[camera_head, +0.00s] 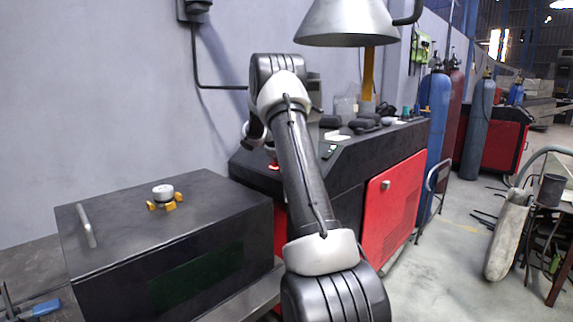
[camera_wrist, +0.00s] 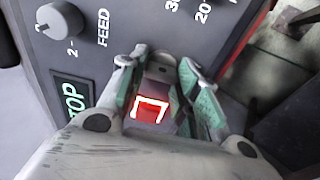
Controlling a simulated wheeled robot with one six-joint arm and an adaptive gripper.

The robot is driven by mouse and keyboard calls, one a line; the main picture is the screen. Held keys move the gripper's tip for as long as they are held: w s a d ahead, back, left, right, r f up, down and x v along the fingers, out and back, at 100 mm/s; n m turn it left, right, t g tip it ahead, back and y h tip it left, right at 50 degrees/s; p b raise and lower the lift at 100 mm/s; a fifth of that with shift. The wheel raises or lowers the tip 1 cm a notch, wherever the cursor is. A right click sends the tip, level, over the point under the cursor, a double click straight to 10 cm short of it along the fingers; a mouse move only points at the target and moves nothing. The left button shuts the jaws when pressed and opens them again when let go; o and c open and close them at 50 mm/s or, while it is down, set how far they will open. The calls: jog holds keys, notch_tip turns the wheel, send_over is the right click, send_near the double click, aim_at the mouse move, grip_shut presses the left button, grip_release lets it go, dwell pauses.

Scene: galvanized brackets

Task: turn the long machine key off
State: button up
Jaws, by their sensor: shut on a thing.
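In the wrist view my gripper (camera_wrist: 158,80) has its two green-padded fingers on either side of a small part on the grey control panel (camera_wrist: 110,25). I take that part to be the long machine key; its shape is mostly hidden between the fingers. A red square with a white outline (camera_wrist: 150,110) shows between the pads; whether it belongs to the key or the panel, I cannot tell. The gripper is shut on the part. In the head view my arm hides most of the gripper and the key.
A knob marked FEED (camera_wrist: 60,20) and a green sign (camera_wrist: 72,105) are left of my gripper on the panel. A lamp shade (camera_head: 346,22) hangs above the machine with red doors (camera_head: 393,210).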

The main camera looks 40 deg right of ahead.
jog(key=o, duration=1)
jog(key=v, duration=1.2)
